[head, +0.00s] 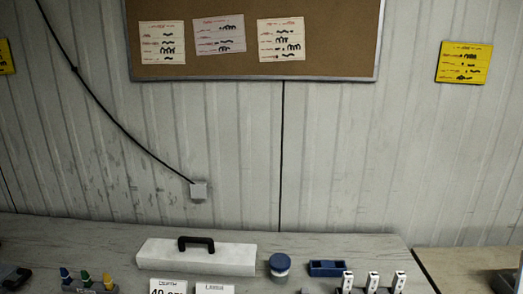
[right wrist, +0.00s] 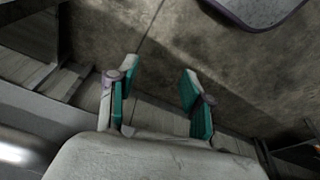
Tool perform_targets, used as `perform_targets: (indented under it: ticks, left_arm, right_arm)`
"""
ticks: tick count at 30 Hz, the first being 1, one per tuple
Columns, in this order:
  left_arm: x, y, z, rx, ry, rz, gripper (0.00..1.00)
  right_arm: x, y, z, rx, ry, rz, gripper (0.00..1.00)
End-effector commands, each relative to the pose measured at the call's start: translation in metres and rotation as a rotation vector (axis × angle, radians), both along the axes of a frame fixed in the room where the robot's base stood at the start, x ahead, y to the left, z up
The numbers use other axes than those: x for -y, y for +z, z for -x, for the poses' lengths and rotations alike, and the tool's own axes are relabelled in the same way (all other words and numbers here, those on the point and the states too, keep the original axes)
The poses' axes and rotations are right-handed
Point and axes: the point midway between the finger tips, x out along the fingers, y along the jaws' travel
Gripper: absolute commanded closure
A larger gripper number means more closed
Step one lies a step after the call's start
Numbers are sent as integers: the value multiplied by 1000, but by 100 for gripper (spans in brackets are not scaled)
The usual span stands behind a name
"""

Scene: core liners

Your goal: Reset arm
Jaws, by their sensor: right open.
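My right gripper (right wrist: 160,88) shows in the right wrist view. Its two teal-padded fingers are spread apart, with nothing between them. Behind the fingers is a grimy grey-brown surface, and the gripper touches no object that I can see. In the head view neither of my grippers can be made out clearly. My left gripper does not show in either view.
In the head view a bench (head: 80,237) stands against a panelled wall. It bears a white box with a black handle (head: 200,258), a blue-lidded jar (head: 279,265), a blue tray (head: 327,268) and several small coloured items. Another table (head: 468,266) stands at right.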

Motion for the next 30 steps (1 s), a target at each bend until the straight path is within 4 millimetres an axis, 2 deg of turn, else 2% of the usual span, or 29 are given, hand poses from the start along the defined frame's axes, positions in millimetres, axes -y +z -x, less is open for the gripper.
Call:
perform_targets:
  ticks: [1, 3, 6, 9, 12, 15, 18, 30]
  left_arm:
    - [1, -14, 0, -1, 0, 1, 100]
    - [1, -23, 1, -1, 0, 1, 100]
    - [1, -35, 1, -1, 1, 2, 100]
    - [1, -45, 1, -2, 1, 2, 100]
    - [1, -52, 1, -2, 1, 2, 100]
    - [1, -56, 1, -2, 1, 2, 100]
    - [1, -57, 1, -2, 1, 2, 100]
    - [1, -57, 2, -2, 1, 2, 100]
  right_arm:
    - [2, -46, 15, -27, 2, 3, 50]
    - [5, -94, 35, -46, 6, 6, 50]
    - [11, -153, 70, -71, 13, 9, 50]
    - [17, -199, 108, -94, 18, 12, 50]
    - [24, -227, 141, -110, 22, 15, 50]
    - [28, -243, 164, -120, 25, 16, 50]
    - [31, -249, 176, -124, 27, 17, 50]
    - [32, -249, 180, -126, 28, 18, 50]
